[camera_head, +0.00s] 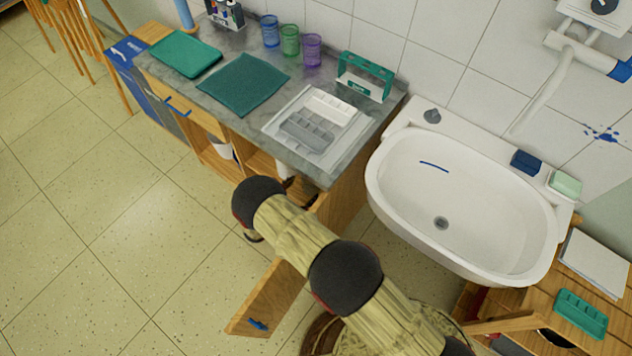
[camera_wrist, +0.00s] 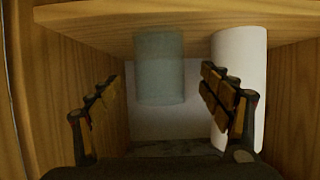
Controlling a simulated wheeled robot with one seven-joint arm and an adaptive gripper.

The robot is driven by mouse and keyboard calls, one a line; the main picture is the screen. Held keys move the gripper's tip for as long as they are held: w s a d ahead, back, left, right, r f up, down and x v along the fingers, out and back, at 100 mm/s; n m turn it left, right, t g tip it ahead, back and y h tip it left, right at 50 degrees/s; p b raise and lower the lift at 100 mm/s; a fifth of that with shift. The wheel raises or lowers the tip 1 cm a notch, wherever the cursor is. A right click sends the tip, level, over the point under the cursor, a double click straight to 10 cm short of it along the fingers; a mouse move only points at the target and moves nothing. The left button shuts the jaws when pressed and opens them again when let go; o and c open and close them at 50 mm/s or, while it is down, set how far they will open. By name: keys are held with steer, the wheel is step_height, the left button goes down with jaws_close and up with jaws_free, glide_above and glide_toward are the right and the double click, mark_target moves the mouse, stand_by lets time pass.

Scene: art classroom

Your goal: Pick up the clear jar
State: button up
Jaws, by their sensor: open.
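The clear jar (camera_wrist: 160,68) is a pale grey-green, see-through cylinder inside a wooden cabinet compartment. In the wrist view it meets the wooden board along the picture's top. My gripper (camera_wrist: 161,80) is open, with one finger to the left of the jar and the other to its right in the picture. The jar appears in the gap, beyond or level with the fingertips; I cannot tell how deep. No finger visibly touches it. In the head view my arm hides the gripper, and I cannot make out the jar.
A white cylinder (camera_wrist: 245,85) stands right of the jar, partly behind the right finger. Wooden side walls (camera_wrist: 45,95) flank the gripper closely. In the head view, an open cabinet door (camera_head: 268,300) lies below my arm, and a sink (camera_head: 470,190) is to the right.

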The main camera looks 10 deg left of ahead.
steer(key=b+x, duration=0.1)
steer(key=x, duration=0.2)
steer(key=b+x, duration=0.1)
steer(key=x, duration=0.2)
steer(key=shift+s+f, duration=0.15)
steer(key=shift+f, duration=0.2)
steer(key=shift+w+d, duration=0.15)
steer(key=shift+w, duration=0.15)
steer(key=shift+c, duration=0.8)
steer(key=c, duration=1.1)
steer(key=shift+c, duration=0.3)
